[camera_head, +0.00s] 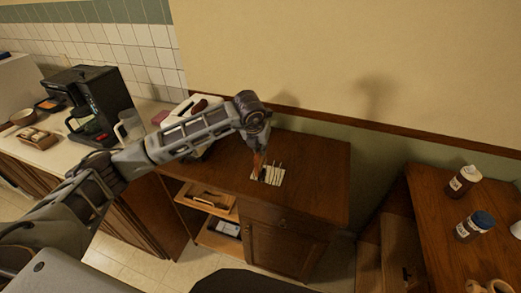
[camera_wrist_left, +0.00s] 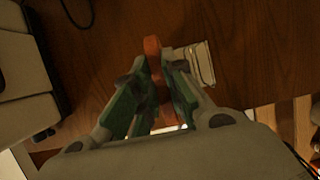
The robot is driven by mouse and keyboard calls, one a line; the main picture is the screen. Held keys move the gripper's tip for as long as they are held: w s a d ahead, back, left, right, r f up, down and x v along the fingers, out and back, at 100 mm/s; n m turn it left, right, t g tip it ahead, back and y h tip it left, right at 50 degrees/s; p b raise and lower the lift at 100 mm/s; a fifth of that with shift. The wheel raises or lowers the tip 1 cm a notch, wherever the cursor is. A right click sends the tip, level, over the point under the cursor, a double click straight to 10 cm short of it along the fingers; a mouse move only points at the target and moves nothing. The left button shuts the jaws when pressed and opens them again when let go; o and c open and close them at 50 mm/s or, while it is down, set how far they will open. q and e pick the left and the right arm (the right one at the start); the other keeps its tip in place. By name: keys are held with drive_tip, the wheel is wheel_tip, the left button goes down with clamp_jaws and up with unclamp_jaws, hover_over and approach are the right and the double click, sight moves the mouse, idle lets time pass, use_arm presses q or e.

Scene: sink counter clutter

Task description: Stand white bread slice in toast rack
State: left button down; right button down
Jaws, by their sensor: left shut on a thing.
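My left gripper (camera_head: 259,153) is at the end of the arm over the wooden cabinet top, pointing down. In the left wrist view its fingers (camera_wrist_left: 153,95) are shut on the bread slice (camera_wrist_left: 152,47), seen edge-on as a narrow orange-brown strip. In the head view the slice (camera_head: 257,166) is small and partly hidden by the gripper. The pale toast rack (camera_head: 275,176) stands on the cabinet top, just right of the slice; it also shows in the left wrist view (camera_wrist_left: 203,66). I cannot tell whether the slice touches the rack. My right gripper is out of view.
A white appliance (camera_head: 188,110) stands behind my arm on the cabinet top (camera_head: 318,180). A black coffee maker (camera_head: 100,100) and a clear jug (camera_head: 130,127) are on the left counter. Bottles stand on the right table (camera_head: 440,215). The cabinet top right of the rack is clear.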

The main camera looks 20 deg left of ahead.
use_arm(q)
drive_tip(key=shift+f, duration=0.95)
drive_tip(key=shift+f, duration=0.15)
drive_tip(key=c, duration=1.5)
unclamp_jaws()
drive_tip(key=shift+r, duration=0.25)
drive_tip(key=b+v, duration=0.1)
drive_tip(key=v, duration=1.1)
